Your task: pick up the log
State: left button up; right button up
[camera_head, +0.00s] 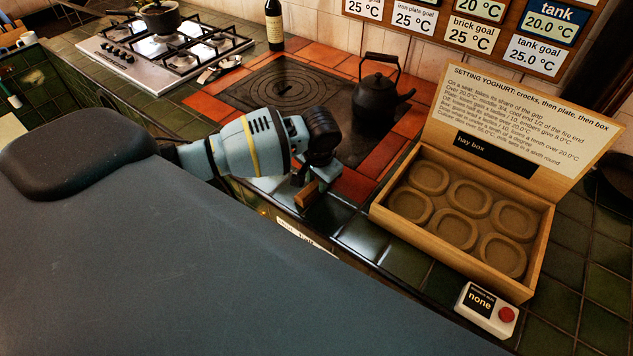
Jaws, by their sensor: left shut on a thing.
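The log (308,194) is a small brown wooden piece near the front edge of the red-tiled hearth. My left gripper (312,183) reaches in from the left and is shut on the log, with the wrist above it. The wrist and fingers hide part of the log, and I cannot tell whether it touches the surface below. My right gripper is not in view.
A black kettle (379,93) stands on the iron plate (285,88) behind the gripper. To the right is an open wooden hay box (381,216) with round hollows, and a white box with a red button (487,310). A gas hob (160,50) and dark bottle (274,25) stand behind.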

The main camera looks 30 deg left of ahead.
aim_at(314, 181)
pick_arm(q)
jog(key=shift+r, duration=0.4)
jog(key=r, duration=0.2)
jog(key=shift+s+a+r, duration=0.15)
jog(key=shift+s+r, duration=0.15)
jog(key=shift+r, duration=0.1)
jog(key=s+a, duration=0.2)
jog(key=s, duration=0.5)
jog(key=s+a+r, duration=0.1)
jog(key=s+a, duration=0.2)
jog(key=s, duration=0.4)
jog(key=shift+s+r, duration=0.15)
jog(key=shift+s, duration=0.15)
jog(key=shift+n, duration=0.6)
jog(key=w+d+r, duration=0.1)
jog(key=d, duration=0.1)
jog(key=w+d+r, duration=0.1)
jog(key=d, duration=0.2)
jog(key=w+d+r, duration=0.1)
jog(key=d, duration=0.1)
jog(key=shift+d+r, duration=0.15)
jog(key=shift+r, duration=0.1)
jog(key=shift+n, duration=0.7)
jog(key=d+r, duration=0.2)
jog(key=w+d+r, duration=0.1)
jog(key=d+r, duration=0.3)
jog(key=shift+w+d, duration=0.25)
jog(key=shift+w, duration=0.05)
jog(key=shift+a, duration=0.2)
